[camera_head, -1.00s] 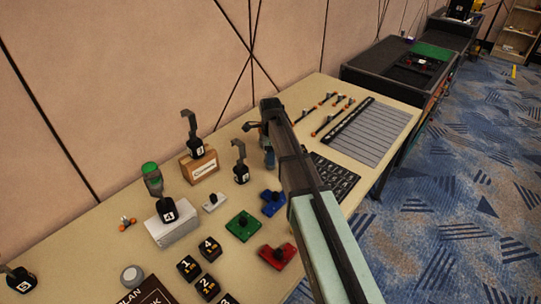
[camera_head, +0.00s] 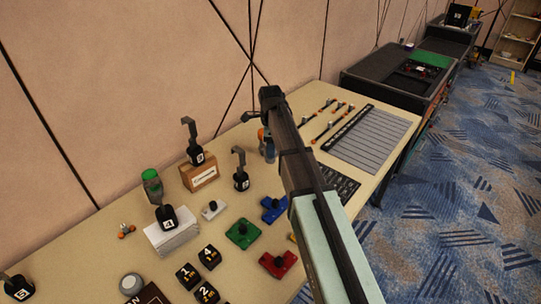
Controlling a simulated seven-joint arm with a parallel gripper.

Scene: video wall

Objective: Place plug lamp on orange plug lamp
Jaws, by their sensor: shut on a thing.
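My arm reaches in from the lower right over the table, and its end points down behind its own links. My gripper (camera_head: 262,136) is mostly hidden there. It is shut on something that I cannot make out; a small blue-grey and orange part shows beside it. Neither plug lamp can be identified with certainty. A yellow-orange block (camera_head: 293,238) shows partly behind my arm. Near it lie a red block (camera_head: 277,265), a green block (camera_head: 242,234) and a blue block (camera_head: 273,208), each with a dark knob.
Black numbered hooks stand on a white box (camera_head: 172,240), a cardboard box (camera_head: 199,174) and the table (camera_head: 110,220). A green-topped item (camera_head: 151,184) stands behind the white box. Several black number blocks lie in front. A grey ribbed panel (camera_head: 368,145) lies at the right.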

